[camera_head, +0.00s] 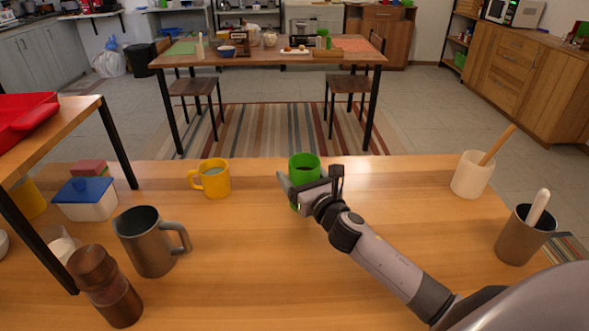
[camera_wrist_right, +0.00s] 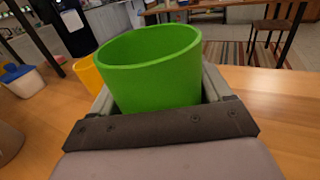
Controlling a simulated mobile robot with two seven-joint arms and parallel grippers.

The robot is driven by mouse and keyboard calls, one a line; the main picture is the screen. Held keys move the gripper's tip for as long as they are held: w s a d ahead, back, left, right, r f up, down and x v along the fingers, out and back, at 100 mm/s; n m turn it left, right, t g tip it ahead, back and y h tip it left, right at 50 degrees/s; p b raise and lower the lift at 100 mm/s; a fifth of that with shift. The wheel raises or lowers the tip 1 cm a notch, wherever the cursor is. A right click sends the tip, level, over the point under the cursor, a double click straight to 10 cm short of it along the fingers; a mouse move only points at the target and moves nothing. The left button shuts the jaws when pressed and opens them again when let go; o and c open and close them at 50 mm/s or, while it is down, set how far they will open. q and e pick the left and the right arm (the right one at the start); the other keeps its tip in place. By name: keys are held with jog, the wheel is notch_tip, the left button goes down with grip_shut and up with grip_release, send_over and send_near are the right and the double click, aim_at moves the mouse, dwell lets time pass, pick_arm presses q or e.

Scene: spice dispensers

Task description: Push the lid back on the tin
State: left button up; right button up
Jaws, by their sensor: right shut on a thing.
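My right gripper (camera_head: 306,187) is shut on a green open-topped cup (camera_head: 304,162) near the far edge of the table. In the right wrist view the green cup (camera_wrist_right: 150,70) stands upright between the fingers, and I cannot see inside it to the bottom. A white box-like container (camera_head: 90,211) with a blue lid (camera_head: 85,189) with a knob stands at the left of the table. The blue lid lies over its top; I cannot tell whether it is pressed fully down. The container also shows at the left edge of the right wrist view (camera_wrist_right: 24,86). My left gripper is not in view.
A yellow mug (camera_head: 213,180), a grey pitcher (camera_head: 146,244) and a brown wooden grinder (camera_head: 104,288) stand left of my arm. A white crock (camera_head: 471,178) and a grey-brown cup (camera_head: 521,238) with utensils stand at the right. The table's middle is clear.

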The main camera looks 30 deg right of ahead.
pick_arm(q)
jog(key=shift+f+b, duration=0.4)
pick_arm(e)
jog(key=s, duration=1.4)
jog(key=shift+s+a, duration=0.15)
jog(key=shift+s, duration=0.05)
jog(key=o, duration=0.4)
jog(key=c, duration=0.7)
